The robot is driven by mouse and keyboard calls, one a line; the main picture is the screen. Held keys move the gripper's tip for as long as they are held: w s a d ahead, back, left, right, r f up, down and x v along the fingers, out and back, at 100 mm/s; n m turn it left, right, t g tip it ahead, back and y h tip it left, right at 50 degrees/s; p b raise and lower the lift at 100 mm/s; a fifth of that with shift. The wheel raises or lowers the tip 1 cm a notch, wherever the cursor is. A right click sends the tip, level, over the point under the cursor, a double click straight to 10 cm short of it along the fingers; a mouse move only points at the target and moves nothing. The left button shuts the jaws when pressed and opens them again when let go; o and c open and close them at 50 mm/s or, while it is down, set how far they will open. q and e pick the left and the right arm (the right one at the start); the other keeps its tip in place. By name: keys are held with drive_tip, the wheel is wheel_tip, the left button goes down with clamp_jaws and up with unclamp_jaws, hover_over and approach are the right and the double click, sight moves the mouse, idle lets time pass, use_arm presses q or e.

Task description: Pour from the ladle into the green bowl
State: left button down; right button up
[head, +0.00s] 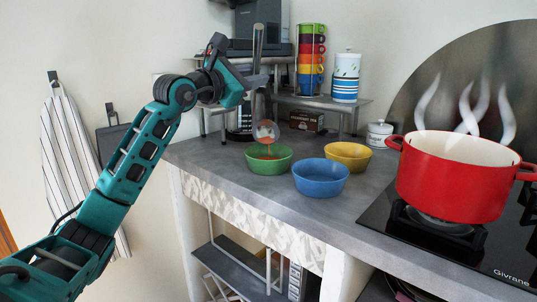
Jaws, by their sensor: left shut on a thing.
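The green bowl (268,165) stands on the counter at its left end, with some orange-red contents showing inside. The ladle (265,131) hangs upright-handled above it, and its cup is tipped so that a thin orange-red stream falls toward the bowl. My left gripper (256,84) is shut on the ladle's handle, above and slightly left of the bowl. The cup is apart from the bowl's rim. My right gripper is not in view.
A blue bowl (321,179) and a yellow bowl (348,154) stand close to the right. A red pot (452,182) sits on the stove, with steam above it. Behind are a small shelf (345,103), stacked cups (310,60) and a white lidded jar (379,134).

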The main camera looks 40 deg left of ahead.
use_arm(q)
drive_tip(key=shift+s+d+f+m+t+b, duration=0.4)
drive_tip(key=shift+s+d+f+m+b, duration=0.35)
drive_tip(key=shift+b, duration=0.55)
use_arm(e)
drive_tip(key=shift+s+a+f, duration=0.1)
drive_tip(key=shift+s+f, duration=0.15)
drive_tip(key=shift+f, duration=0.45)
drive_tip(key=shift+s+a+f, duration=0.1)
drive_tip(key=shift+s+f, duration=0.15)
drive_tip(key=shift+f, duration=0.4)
use_arm(q)
drive_tip(key=shift+s+d+f+m+t+b, duration=0.4)
drive_tip(key=shift+d+f+b, duration=0.3)
drive_tip(key=shift+b, duration=0.45)
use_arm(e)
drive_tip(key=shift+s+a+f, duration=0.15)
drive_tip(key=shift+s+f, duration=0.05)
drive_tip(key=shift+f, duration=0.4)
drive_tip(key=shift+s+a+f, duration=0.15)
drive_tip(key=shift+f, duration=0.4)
use_arm(q)
drive_tip(key=shift+s+d+f+m+b, duration=0.25)
drive_tip(key=shift+s+d+b, duration=0.1)
drive_tip(key=shift+b, duration=0.25)
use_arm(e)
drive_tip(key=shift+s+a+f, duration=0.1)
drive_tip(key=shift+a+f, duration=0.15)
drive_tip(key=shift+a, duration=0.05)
